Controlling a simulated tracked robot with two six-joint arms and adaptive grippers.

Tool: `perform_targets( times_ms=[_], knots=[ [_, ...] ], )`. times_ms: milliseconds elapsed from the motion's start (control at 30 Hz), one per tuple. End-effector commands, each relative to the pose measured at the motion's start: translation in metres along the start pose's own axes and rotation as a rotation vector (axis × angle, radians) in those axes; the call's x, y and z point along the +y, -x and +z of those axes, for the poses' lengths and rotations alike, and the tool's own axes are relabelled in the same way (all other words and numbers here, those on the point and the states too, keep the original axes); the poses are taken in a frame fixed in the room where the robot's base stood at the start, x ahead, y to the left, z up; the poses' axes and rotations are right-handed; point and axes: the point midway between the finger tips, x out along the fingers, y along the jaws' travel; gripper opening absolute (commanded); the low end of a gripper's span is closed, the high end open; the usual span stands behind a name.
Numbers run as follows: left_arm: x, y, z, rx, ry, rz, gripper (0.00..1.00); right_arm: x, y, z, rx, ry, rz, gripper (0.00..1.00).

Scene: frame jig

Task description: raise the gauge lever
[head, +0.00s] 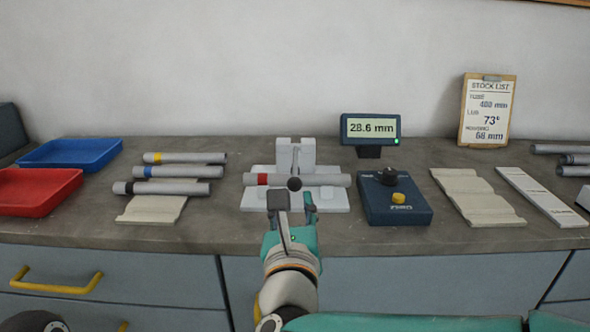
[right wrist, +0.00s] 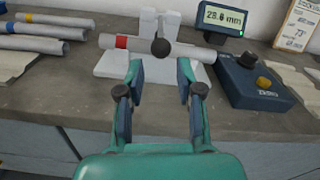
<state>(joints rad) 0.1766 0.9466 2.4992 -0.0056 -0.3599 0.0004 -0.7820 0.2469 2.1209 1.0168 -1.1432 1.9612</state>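The white gauge (head: 296,158) stands on the bench with a grey tube (head: 325,180) with a red band lying across it. The black ball knob of the lever (head: 294,184) shows in front of the tube. In the right wrist view the knob (right wrist: 160,47) is centred beyond the fingertips, overlapping the tube. My right gripper (head: 294,201) is open and empty, its fingers apart just on the near side of the knob; the right wrist view shows the gap between them (right wrist: 161,78). The lever's arm is mostly hidden behind the knob. My left gripper is not in view.
A display (head: 370,129) reads 28.6 mm behind a blue control box (head: 393,203) to the right. Banded tubes (head: 178,172) on a pale rest (head: 152,209) lie left, with blue (head: 70,152) and red (head: 37,189) trays beyond. Pale strips (head: 476,198) lie right.

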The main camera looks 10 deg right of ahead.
Motion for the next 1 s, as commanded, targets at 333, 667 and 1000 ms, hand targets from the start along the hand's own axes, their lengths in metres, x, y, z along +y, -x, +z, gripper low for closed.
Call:
perform_targets(
  times_ms=[333,667,1000],
  knots=[
    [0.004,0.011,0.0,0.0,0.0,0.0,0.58,-0.002,-0.077,0.0,0.003,0.001,-0.006,0.36],
    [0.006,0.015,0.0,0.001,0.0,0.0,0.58,-0.003,-0.115,0.0,0.001,0.001,-0.004,0.36],
    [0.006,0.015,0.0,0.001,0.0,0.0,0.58,-0.003,-0.117,-0.001,0.001,0.001,-0.004,0.36]
  ],
)
